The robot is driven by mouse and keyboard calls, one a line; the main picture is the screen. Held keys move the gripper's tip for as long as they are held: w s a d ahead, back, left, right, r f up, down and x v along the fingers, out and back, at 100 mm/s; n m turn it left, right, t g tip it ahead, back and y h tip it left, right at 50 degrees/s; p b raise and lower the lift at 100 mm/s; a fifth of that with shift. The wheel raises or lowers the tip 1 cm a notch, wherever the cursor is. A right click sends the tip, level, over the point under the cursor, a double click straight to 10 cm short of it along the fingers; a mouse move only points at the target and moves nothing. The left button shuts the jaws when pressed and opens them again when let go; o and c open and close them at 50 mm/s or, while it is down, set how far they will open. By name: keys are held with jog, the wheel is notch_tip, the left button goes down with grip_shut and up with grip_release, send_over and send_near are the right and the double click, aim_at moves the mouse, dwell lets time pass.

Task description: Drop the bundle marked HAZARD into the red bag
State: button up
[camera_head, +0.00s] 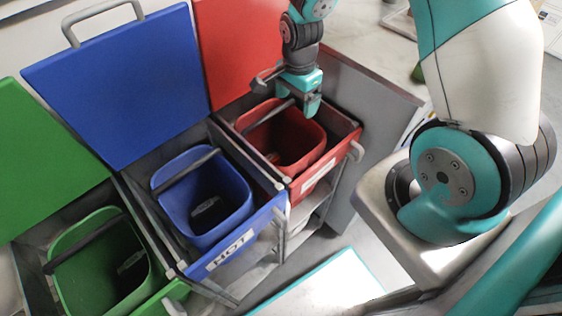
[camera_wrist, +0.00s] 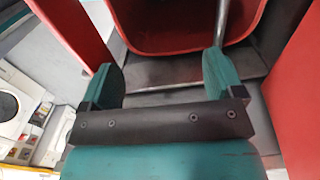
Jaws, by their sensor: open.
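The red bag (camera_head: 306,137) hangs open in the right-hand frame, with its red lid (camera_head: 238,50) raised behind. The label on its front is too small to read. A small pale and red patch (camera_head: 272,157) shows low inside it; I cannot tell whether this is the HAZARD bundle. My gripper (camera_head: 300,98) is above the back rim of the red bag. In the wrist view my gripper (camera_wrist: 160,68) has its fingers spread with nothing between them, and the red bag's rim (camera_wrist: 185,52) lies beyond them. No bundle with a readable HAZARD mark shows.
A blue bag (camera_head: 240,180) labelled HOT stands left of the red one, holding a dark bundle with a pale label (camera_head: 205,208). A green bag (camera_head: 65,245) at far left holds a dark item (camera_head: 133,265). Raised blue (camera_head: 125,85) and green lids (camera_head: 45,165) stand behind them.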

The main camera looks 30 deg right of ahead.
notch_tip(320, 180, up, 14)
jog(key=shift+p, duration=0.3)
jog(key=s+a+r+n+y, duration=0.1)
jog(key=s+a+r+n, duration=0.2)
jog(key=s+a+n, duration=0.2)
jog(key=s+a+r+n+y, duration=0.1)
jog(key=s+a+r+n, duration=0.3)
jog(key=n, duration=0.6)
jog(key=s+a+r+n+y+p, duration=0.1)
jog(key=s+a+r+n+y, duration=0.1)
jog(key=s+a+n, duration=0.5)
jog(key=s+r+n, duration=0.1)
jog(key=s, duration=0.2)
jog(key=shift+a+r, duration=0.3)
jog(key=shift+w, duration=0.1)
